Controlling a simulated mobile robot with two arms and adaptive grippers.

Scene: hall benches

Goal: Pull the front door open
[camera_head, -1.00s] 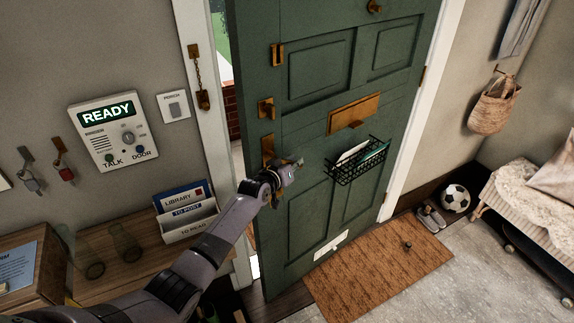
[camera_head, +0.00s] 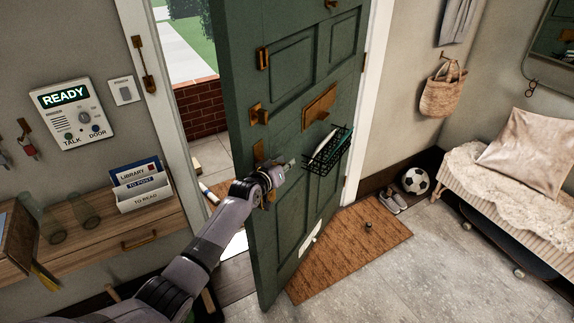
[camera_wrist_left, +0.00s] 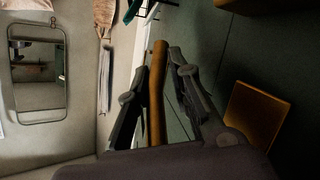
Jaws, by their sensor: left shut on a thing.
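The green panelled front door (camera_head: 292,150) stands partly open, with a wide gap at its left edge showing the outside. My left gripper (camera_head: 274,177) is at the door's handle plate near that edge. In the left wrist view my left gripper (camera_wrist_left: 157,85) has its fingers on either side of the brass handle (camera_wrist_left: 156,95), shut on it. The handle's brass plate (camera_wrist_left: 254,113) shows to the right in that view. In the head view the gripper hides most of the handle. My right gripper is not in view.
A brown doormat (camera_head: 352,247) lies by the door's foot. Shoes (camera_head: 392,202) and a football (camera_head: 415,181) lie beyond it, near the bench (camera_head: 480,190) at right. A wooden console (camera_head: 95,240) stands at left. Grey floor in front is clear.

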